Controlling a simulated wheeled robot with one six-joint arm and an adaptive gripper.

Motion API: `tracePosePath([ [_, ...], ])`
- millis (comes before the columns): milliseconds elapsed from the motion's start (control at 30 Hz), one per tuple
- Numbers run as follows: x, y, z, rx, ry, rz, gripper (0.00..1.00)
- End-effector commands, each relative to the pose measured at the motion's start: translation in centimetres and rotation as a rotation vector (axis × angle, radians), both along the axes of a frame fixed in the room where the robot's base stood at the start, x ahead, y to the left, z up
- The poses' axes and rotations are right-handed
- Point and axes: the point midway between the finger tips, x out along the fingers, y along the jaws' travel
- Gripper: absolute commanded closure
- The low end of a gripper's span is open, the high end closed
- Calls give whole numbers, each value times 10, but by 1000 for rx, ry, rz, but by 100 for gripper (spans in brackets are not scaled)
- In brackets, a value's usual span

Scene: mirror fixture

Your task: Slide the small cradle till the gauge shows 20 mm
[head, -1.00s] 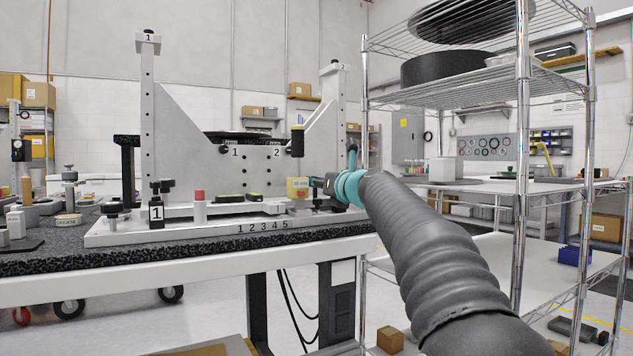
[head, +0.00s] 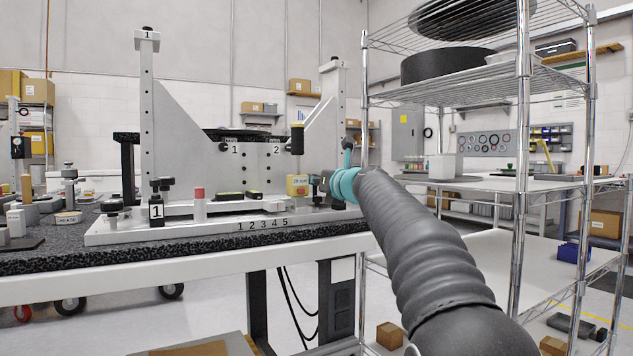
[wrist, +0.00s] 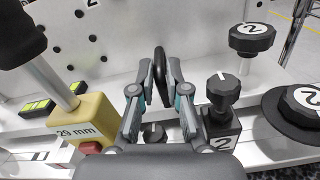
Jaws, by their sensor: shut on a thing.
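A yellow gauge block (head: 297,186) stands on the right part of the white fixture. In the wrist view its label (wrist: 77,132) reads 29 mm, with a red button below it. My gripper (head: 319,187) is just right of the block in the head view. In the wrist view my gripper (wrist: 160,88) is shut on a thin black wheel or disc (wrist: 160,72), seen edge-on between the fingers. A small black knob (wrist: 153,133) shows below the fingers. I cannot clearly pick out the small cradle.
A black clamp marked 2 (wrist: 221,122) stands close right of my fingers, with round black knobs (wrist: 252,38) beyond. A dark-handled post (wrist: 53,80) is at left. The fixture base (head: 200,229) carries numbers 1 to 5.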

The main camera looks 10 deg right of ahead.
Motion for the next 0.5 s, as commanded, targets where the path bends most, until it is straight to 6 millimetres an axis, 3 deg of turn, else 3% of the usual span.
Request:
tracePosePath([
  [367, 3, -10, 0, 2, 0, -5, 100],
  [400, 2, -10, 0, 2, 0, -5, 81],
  [467, 2, -9, 1, 2, -1, -4, 66],
  [500, 2, -8, 0, 2, 0, -3, 63],
])
